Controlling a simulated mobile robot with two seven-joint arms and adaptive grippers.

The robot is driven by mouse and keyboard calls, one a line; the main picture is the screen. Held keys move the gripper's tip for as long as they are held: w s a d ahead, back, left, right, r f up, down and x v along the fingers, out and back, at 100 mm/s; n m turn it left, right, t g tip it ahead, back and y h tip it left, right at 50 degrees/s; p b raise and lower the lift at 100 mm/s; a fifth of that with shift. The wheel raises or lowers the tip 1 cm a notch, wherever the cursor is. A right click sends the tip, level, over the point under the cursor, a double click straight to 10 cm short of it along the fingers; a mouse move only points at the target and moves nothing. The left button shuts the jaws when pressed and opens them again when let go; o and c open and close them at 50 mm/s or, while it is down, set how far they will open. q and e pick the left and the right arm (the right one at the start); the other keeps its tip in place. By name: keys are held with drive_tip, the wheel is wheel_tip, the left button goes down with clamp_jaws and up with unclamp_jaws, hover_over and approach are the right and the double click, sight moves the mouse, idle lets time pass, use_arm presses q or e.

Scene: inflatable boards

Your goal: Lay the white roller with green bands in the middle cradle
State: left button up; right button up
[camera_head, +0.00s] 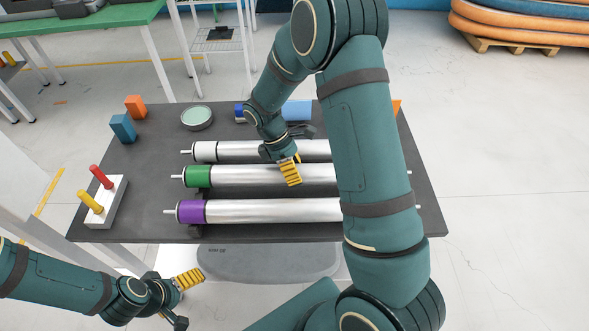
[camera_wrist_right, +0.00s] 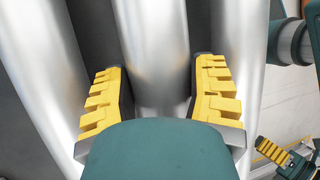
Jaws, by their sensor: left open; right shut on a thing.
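The green-banded roller (camera_head: 235,175), with a silver-white body, lies level in the middle of three parallel rollers. Its right part is hidden behind my right arm. My right gripper (camera_head: 289,171) is shut on this roller's body; in the right wrist view its yellow fingers (camera_wrist_right: 157,95) stand on either side of the roller (camera_wrist_right: 155,45). A dark cradle block (camera_head: 204,192) shows under the roller's green end. I cannot tell whether the roller rests fully on it. My left gripper (camera_head: 187,297) is open and empty, in front of the table's left front edge.
A white-banded roller (camera_head: 235,151) lies behind and a purple-banded roller (camera_head: 265,210) in front, both close by. The dark table (camera_head: 145,190) also holds a peg block (camera_head: 106,206), blue and orange blocks (camera_head: 123,128), and a round dish (camera_head: 196,118).

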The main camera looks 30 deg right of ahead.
drive_tip(key=shift+f+b, duration=0.3)
drive_tip(key=shift+f, duration=0.3)
drive_tip(key=o, duration=1.3)
drive_tip(key=v, duration=1.2)
drive_tip(key=shift+a, duration=0.1)
